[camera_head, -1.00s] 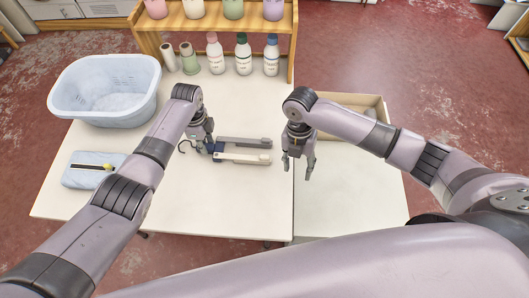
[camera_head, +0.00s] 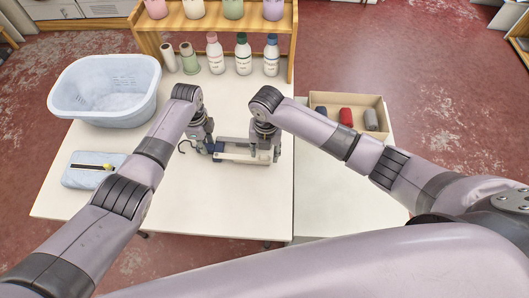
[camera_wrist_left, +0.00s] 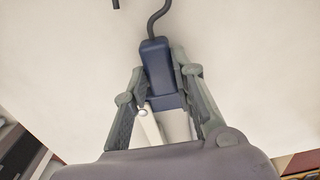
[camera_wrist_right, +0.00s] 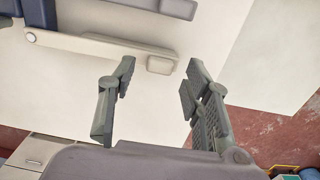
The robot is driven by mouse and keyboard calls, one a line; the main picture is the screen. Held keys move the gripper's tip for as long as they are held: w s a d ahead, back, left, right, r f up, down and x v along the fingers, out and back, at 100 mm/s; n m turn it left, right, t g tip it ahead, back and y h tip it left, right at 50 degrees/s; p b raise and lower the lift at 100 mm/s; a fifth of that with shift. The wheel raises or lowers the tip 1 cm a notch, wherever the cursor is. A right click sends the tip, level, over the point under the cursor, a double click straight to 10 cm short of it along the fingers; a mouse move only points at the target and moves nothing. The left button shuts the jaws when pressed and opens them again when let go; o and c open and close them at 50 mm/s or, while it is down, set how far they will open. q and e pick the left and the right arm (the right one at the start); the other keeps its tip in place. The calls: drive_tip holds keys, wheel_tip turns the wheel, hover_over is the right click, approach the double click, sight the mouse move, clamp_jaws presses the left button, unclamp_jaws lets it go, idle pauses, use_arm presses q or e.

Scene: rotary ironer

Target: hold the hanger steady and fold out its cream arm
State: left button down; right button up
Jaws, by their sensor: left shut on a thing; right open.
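The folded hanger lies flat on the white table, with its dark hook (camera_head: 184,146) to the left. Its navy body (camera_wrist_left: 155,65) is between the fingers of my left gripper (camera_head: 207,148), which is shut on it. The cream arm (camera_head: 236,157) points right, alongside a grey arm (camera_wrist_right: 150,6); both show in the right wrist view, the cream arm (camera_wrist_right: 95,45) nearer my fingers. My right gripper (camera_head: 265,154) is open at the arms' right end, partly hiding them. In the right wrist view its spread fingers (camera_wrist_right: 160,85) are empty; contact cannot be told.
A pale blue basket (camera_head: 105,90) and a folded blue cloth (camera_head: 88,178) are on the left. Several bottles (camera_head: 243,55) stand by the wooden shelf (camera_head: 215,22) at the back. A box (camera_head: 350,101) with rolled items is at right. The front table is clear.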

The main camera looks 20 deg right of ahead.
drive_tip(key=shift+f, duration=0.8)
drive_tip(key=shift+c, duration=0.4)
clamp_jaws()
